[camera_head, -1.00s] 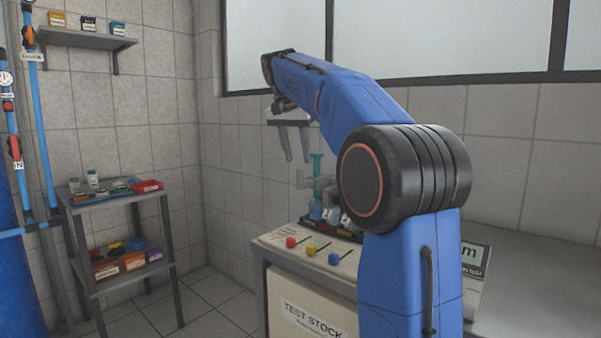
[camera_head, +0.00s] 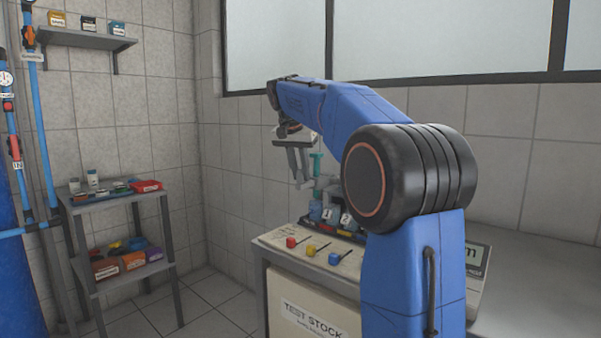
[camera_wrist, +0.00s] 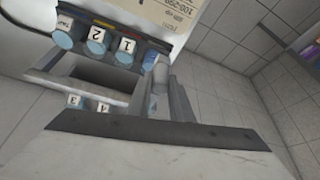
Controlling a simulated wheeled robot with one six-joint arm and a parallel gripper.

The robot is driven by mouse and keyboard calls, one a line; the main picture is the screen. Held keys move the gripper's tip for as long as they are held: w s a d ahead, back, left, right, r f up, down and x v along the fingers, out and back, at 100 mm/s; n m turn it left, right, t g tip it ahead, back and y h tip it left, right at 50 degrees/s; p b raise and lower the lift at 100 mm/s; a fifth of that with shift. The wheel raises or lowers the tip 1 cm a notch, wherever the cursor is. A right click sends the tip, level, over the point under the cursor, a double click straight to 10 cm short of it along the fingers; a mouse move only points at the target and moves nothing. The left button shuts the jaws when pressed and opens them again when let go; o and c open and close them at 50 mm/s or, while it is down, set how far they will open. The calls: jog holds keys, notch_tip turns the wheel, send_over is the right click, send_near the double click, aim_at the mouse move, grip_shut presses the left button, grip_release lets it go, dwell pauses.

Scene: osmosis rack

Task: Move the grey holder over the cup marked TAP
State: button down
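My gripper (camera_head: 299,160) hangs pointing down above the cup rack, with its two fingers apart. In the wrist view the fingers (camera_wrist: 135,97) are also spread. A grey upright part, apparently the grey holder (camera_wrist: 160,78), shows close to the right finger; I cannot tell whether they touch. In the head view the holder lies partly hidden behind the fingers, beside a teal syringe-like part (camera_head: 316,162). The cup marked TAP (camera_wrist: 63,38) is at the upper left of the wrist view, beside cups marked 2 (camera_wrist: 96,42) and 1 (camera_wrist: 126,52).
Cups marked 3 (camera_wrist: 74,101) and 4 (camera_wrist: 103,106) show below the left finger. Red (camera_head: 291,242), yellow (camera_head: 311,248) and blue (camera_head: 334,258) knobs are on the bench front. A side shelf (camera_head: 112,198) stands left. The bench right of my arm is largely clear.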

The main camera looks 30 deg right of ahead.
jog(key=s+d, duration=0.3)
jog(key=s, duration=0.7)
jog(key=s+d, duration=0.4)
jog(key=s, duration=0.6)
jog(key=shift+d, duration=0.15)
jog(key=c, duration=1.6)
grip_release()
jog(key=shift+s, duration=0.15)
jog(key=v, duration=1.7)
jog(key=shift+r, duration=0.25)
